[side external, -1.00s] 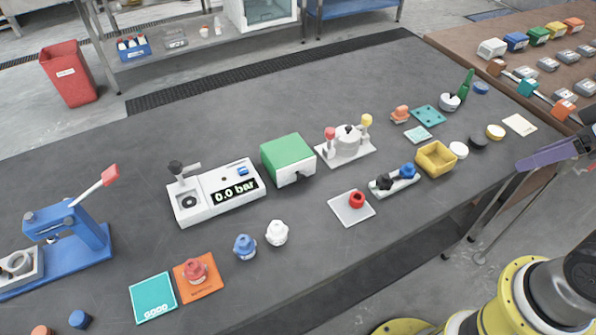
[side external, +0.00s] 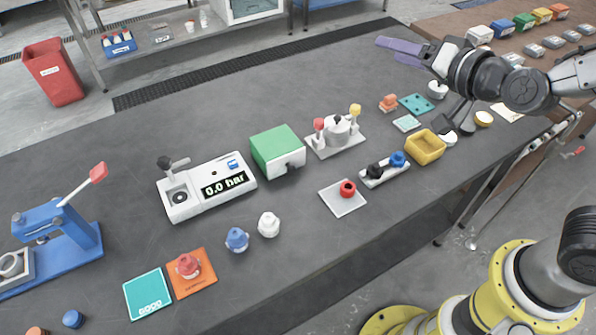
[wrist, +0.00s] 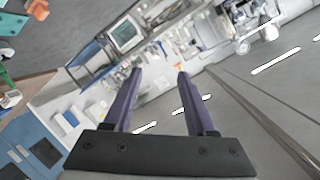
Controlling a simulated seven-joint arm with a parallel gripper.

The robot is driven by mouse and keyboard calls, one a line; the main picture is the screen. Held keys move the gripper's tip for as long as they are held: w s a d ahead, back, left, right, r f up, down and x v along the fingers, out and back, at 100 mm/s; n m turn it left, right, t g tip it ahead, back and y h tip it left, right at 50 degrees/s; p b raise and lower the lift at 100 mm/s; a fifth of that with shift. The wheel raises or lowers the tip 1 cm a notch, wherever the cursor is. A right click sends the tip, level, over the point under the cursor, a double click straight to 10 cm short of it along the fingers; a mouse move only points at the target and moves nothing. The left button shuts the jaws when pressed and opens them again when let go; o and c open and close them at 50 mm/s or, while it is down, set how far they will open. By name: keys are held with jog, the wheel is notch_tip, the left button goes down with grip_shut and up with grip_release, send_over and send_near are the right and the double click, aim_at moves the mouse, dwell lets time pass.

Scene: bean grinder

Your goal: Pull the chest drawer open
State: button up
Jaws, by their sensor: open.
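The chest is a small box with a green top (side external: 276,145) and white sides, in the middle of the table in the side view. A dark handle (side external: 290,167) shows low on its front, and the drawer looks closed. My gripper (side external: 391,50) has purple fingers and is raised above the far right part of the table, well to the right of and beyond the chest. In the wrist view my gripper (wrist: 158,73) is open, with nothing between its fingers. The chest is not visible in the wrist view.
A white machine reading "0.0 bar" (side external: 206,187) stands just left of the chest. A white base with red and yellow knobs (side external: 336,137) is close on its right. In front are a red ring on a pad (side external: 343,197) and a white knobbed piece (side external: 269,224).

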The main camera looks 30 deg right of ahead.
jog(key=a+f+h, duration=0.1)
jog(key=a+f, duration=0.6)
jog(key=f, duration=0.4)
jog(key=n+g+y, duration=0.1)
jog(key=n+y, duration=0.1)
jog(key=n, duration=0.4)
send_near(294, 171)
jog(key=v, duration=0.5)
jog(key=shift+s+d+r, duration=0.15)
jog(key=shift+d+r, duration=0.1)
jog(key=shift+r, duration=0.2)
jog(key=shift+a, duration=0.15)
jog(key=x, duration=1.3)
jog(key=shift+a+f, duration=0.2)
jog(key=shift+f, duration=0.1)
grip_shut()
